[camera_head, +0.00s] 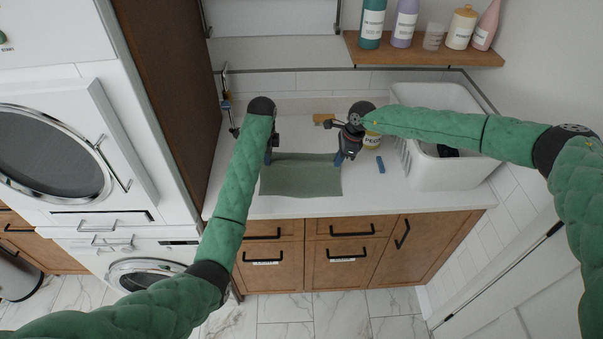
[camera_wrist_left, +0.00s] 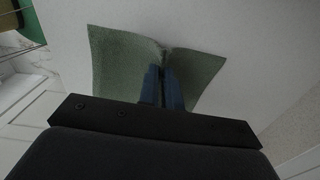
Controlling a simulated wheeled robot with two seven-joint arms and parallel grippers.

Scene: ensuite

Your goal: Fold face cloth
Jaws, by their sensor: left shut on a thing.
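The green face cloth (camera_head: 298,178) lies spread on the white counter, its near edge close to the counter's front. My left gripper (camera_head: 268,157) is at the cloth's far left corner. In the left wrist view my left gripper (camera_wrist_left: 164,82) has its blue fingers together on the edge of the cloth (camera_wrist_left: 118,55), which puckers between them. My right gripper (camera_head: 340,158) points down at the cloth's far right corner; whether its fingers are shut on the cloth cannot be made out.
A white basket (camera_head: 440,172) with dark contents stands at the right of the counter (camera_head: 400,195). A wooden shelf (camera_head: 425,51) with bottles hangs above.

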